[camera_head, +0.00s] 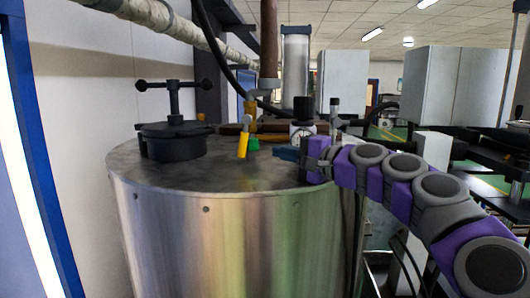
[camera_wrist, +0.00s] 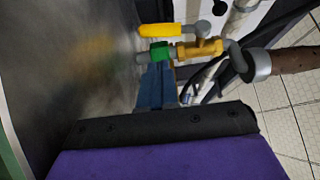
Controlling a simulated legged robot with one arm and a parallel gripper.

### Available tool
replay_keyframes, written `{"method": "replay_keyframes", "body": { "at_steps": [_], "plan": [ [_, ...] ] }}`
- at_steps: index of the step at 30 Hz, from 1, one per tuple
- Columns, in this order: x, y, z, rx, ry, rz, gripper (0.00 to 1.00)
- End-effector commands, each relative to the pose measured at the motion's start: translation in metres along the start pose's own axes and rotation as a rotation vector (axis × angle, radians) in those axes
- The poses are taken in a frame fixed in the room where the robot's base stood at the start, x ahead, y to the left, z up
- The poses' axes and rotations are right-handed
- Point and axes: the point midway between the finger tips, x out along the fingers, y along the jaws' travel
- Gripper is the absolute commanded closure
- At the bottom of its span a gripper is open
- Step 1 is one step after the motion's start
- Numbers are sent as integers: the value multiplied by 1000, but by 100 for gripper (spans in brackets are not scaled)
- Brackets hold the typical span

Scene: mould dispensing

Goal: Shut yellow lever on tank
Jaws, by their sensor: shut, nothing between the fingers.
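The yellow lever (camera_head: 243,145) stands above the top of the steel tank (camera_head: 215,240), near its back edge, tilted slightly. In the wrist view the lever (camera_wrist: 165,30) lies beside the green valve part (camera_wrist: 160,51), roughly along the line of the yellow fitting (camera_wrist: 200,48). My gripper (camera_head: 287,153) is over the tank top, to the right of the lever and the green part (camera_head: 252,143). In the wrist view my gripper's blue fingers (camera_wrist: 157,68) are shut and empty. Their tips overlap the green part's lower edge; I cannot tell whether they touch. The lever is apart from the fingertips.
A black clamped hatch (camera_head: 174,140) with a T-handle stands on the tank's left. A gauge (camera_head: 302,132) and a brown pipe (camera_head: 269,40) with a black hose stand behind my gripper. A wall is close on the left. The front of the tank top is clear.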

Motion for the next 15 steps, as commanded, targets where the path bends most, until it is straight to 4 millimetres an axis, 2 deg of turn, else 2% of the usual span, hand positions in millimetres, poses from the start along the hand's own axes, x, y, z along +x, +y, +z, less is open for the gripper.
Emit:
{"method": "replay_keyframes", "body": {
  "at_steps": [1, 9, 15],
  "plan": [
    [-14, -2, -1, 0, 3, -5, 100],
    [-69, 0, -1, 0, 4, -2, 100],
    [-94, 2, 0, 1, -1, 2, 100]
  ]
}}
